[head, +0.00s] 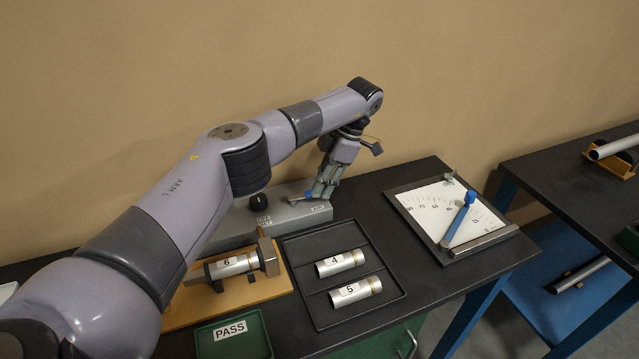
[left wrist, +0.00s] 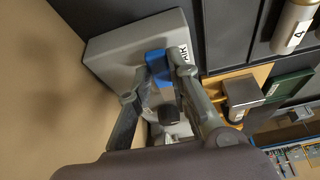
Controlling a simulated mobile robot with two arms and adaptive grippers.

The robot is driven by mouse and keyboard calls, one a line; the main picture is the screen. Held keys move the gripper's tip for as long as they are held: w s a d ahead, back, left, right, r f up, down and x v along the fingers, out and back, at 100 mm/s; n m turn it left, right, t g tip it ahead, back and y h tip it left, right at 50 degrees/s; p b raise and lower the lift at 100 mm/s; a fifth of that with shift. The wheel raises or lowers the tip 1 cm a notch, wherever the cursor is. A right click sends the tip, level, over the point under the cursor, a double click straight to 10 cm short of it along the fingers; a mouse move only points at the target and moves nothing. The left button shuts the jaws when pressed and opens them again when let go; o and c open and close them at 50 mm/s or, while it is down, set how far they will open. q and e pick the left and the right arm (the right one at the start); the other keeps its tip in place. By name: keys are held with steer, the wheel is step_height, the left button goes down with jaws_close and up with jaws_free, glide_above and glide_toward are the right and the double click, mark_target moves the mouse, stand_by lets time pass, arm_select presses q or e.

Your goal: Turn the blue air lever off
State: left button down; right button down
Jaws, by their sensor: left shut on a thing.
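The blue air lever (head: 309,194) is on the right part of a long grey box against the wall, mostly hidden by my fingers in the head view. In the left wrist view the blue lever (left wrist: 157,66) shows between my fingers, above the grey box (left wrist: 108,52) and beside a white label. My left gripper (head: 322,190) points down over the box's right end and is shut on the lever; it also fills the middle of the left wrist view (left wrist: 160,82). My right gripper is not in view.
A black knob (head: 258,202) stands on the box left of the lever. In front are a black tray (head: 292,250) with tubes 4 and 5, a wooden fixture (head: 270,290) with tube 6, and a green PASS tray (head: 262,340). A gauge board (head: 410,200) lies right.

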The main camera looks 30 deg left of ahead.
arm_select(q)
steer(key=shift+w+a+n, duration=0.2)
steer(key=shift+n, duration=0.2)
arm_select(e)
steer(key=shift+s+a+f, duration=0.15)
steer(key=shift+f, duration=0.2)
arm_select(q)
steer(key=shift+a+h, duration=0.1)
steer(key=shift+h, duration=0.2)
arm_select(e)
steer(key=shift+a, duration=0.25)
arm_select(q)
steer(key=c, duration=1.5)
jaws_free()
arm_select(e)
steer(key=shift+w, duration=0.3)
arm_select(q)
steer(key=shift+r, duration=0.1)
step_height(320, 180, up, 10)
steer(key=shift+f, duration=0.1)
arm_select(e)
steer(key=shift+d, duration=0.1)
